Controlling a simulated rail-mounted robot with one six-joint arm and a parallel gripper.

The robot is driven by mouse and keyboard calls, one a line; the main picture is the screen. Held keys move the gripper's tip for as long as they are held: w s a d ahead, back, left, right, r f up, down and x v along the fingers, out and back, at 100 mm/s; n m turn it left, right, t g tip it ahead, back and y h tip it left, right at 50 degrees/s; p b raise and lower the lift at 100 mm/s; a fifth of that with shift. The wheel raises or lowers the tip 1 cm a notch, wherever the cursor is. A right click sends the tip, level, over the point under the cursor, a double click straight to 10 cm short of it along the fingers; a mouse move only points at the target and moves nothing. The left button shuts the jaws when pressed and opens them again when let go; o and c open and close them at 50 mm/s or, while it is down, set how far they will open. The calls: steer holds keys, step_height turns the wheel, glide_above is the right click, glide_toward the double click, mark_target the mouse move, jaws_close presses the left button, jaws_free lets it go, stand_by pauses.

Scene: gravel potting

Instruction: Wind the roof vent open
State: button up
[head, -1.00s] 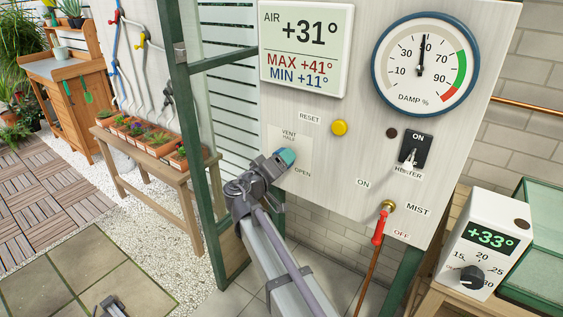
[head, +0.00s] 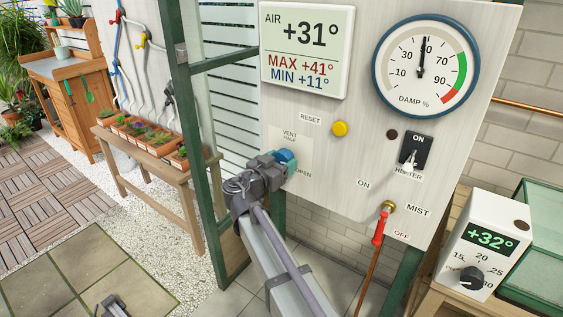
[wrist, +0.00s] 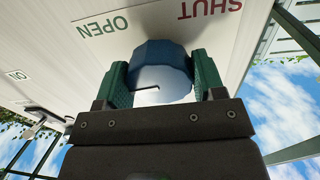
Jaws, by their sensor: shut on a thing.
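The vent control is a round blue knob (head: 284,156) on the pale wall panel, beside the labels VENT, HALF and OPEN. My gripper (head: 280,166) is at the knob, with its green-padded fingers on either side of it. The wrist view shows the knob (wrist: 160,58) between the two fingers (wrist: 162,80), which are shut on it. SHUT and OPEN are printed on the panel above it in that view. A dark line shows on the knob's pale face. In the head view my gripper hides part of the knob, and I cannot read its setting.
Close by on the panel are a yellow reset button (head: 340,128), a heater switch (head: 415,152) and a red mist lever (head: 379,227). A thermostat box (head: 483,244) reading +32° stands at the right. A green frame post (head: 200,170) rises left of my arm.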

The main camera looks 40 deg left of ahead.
steer(key=shift+m, duration=0.7)
steer(key=o, duration=0.9)
steer(key=shift+s, duration=0.1)
steer(key=s, duration=1)
steer(key=shift+s, duration=0.35)
